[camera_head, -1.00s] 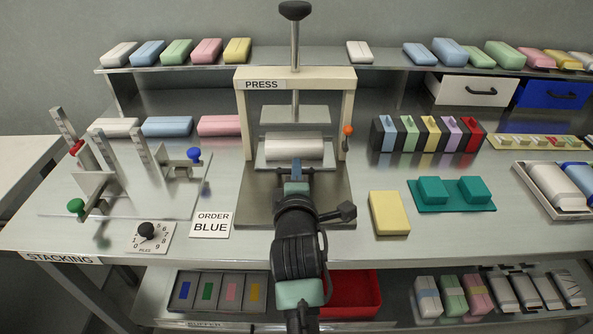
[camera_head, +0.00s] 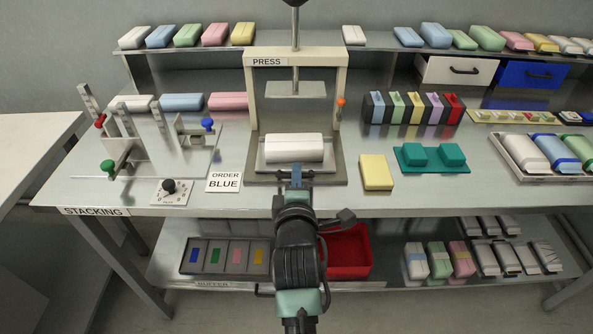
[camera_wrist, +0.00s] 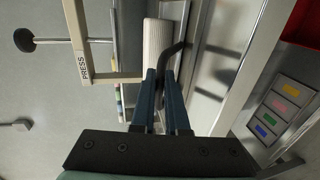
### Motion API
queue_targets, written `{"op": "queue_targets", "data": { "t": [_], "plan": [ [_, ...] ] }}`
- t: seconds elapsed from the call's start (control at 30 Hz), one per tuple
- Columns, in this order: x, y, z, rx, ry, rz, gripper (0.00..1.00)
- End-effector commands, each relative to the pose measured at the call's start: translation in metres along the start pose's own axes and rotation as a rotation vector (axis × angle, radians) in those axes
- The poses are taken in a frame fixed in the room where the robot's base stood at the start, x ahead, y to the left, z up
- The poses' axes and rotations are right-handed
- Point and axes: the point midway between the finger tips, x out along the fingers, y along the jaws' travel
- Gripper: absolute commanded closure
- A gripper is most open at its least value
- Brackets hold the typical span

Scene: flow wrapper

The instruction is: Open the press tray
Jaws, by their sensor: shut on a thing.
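The press (camera_head: 341,115) is a cream frame with a black-knobbed vertical rod and a flat plate (camera_head: 295,90). Its metal press tray (camera_head: 334,168) is drawn forward to the front of the press base, with a white pack (camera_head: 294,148) lying on it. The plate is raised clear above and behind the pack. My gripper (camera_head: 296,175) is at the middle of the tray's front edge. In the wrist view its blue fingers (camera_wrist: 165,85) are shut on the dark tray handle (camera_wrist: 180,48), beside the white pack (camera_wrist: 158,38). The fingers partly hide the grip.
An orange-knobbed lever (camera_head: 340,102) is on the press's right post. A yellow pack (camera_head: 376,173) and teal holder (camera_head: 434,159) stand to the right. The order card (camera_head: 224,182) and dial (camera_head: 170,188) are to the left. A red bin (camera_head: 345,252) sits below.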

Motion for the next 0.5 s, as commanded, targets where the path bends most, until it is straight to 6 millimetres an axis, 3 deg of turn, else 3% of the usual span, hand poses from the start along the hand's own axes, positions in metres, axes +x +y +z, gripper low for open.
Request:
{"op": "queue_targets", "data": {
  "t": [0.07, 0.1, 0.23, 0.5],
  "plan": [
    [0.0001, -0.0005, 0.0000, 0.000, 0.000, -0.001, 1.00],
    [0.0002, -0.0005, 0.0000, 0.000, 0.000, -0.001, 0.82],
    [0.0002, -0.0006, -0.0001, 0.000, 0.000, -0.001, 0.59],
    [0.0001, -0.0007, -0.0001, -0.001, 0.000, -0.001, 0.58]
  ]
}}
